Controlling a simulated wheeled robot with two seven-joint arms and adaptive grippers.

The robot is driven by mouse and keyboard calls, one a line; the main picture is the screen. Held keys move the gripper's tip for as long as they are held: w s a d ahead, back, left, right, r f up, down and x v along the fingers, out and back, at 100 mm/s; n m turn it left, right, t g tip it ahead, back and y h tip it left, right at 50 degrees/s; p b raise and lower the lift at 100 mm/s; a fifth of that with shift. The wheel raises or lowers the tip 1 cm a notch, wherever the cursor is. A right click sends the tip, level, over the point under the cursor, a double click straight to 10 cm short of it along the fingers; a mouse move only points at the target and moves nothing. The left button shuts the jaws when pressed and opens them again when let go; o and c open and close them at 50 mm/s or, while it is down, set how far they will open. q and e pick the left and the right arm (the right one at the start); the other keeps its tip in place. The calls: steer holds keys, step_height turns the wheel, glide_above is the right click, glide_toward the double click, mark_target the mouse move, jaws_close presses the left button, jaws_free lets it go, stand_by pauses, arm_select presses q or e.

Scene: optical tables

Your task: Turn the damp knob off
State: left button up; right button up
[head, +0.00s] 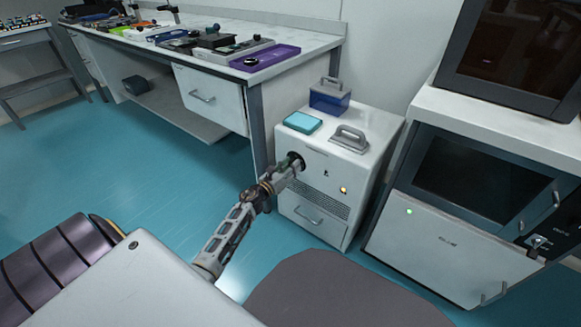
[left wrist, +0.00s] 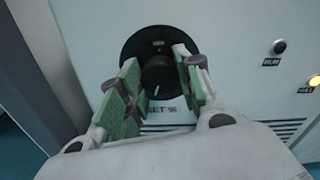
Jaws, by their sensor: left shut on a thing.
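A dark round knob (left wrist: 160,76) on a black disc is on the front of a white cabinet (head: 310,190). A small white mark shows on the knob. The lettering below it is partly covered; I can read "ET 90" but not the word damp. My left gripper (left wrist: 157,80) has its green-padded fingers on either side of the knob and is shut on it. In the head view my left gripper (head: 291,168) reaches the cabinet front at its upper left and hides most of the knob. My right gripper is not in view.
A dark button (left wrist: 280,46) and a lit yellow lamp (left wrist: 314,80) are right of the knob. A teal box (head: 303,122), a blue caddy (head: 329,97) and a grey handled block (head: 350,138) stand on the cabinet. A workbench (head: 285,65) is behind left; an appliance (head: 450,250) is right.

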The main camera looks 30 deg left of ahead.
arm_select(q)
steer(key=shift+n, duration=0.4)
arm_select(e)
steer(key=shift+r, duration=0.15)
arm_select(q)
steer(key=shift+s+f+m+p, duration=0.1)
steer(key=shift+m+p, duration=3.5)
steer(key=shift+m, duration=4.65)
steer(key=shift+f+m+p, duration=0.1)
steer(key=shift+m+p, duration=3.45)
steer(key=shift+m, duration=4.7)
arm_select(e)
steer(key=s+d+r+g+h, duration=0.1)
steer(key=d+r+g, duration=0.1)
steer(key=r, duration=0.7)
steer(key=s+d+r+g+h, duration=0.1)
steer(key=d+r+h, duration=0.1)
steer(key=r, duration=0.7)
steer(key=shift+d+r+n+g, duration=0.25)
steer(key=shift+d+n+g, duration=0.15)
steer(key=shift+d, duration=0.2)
arm_select(q)
steer(key=o, duration=1)
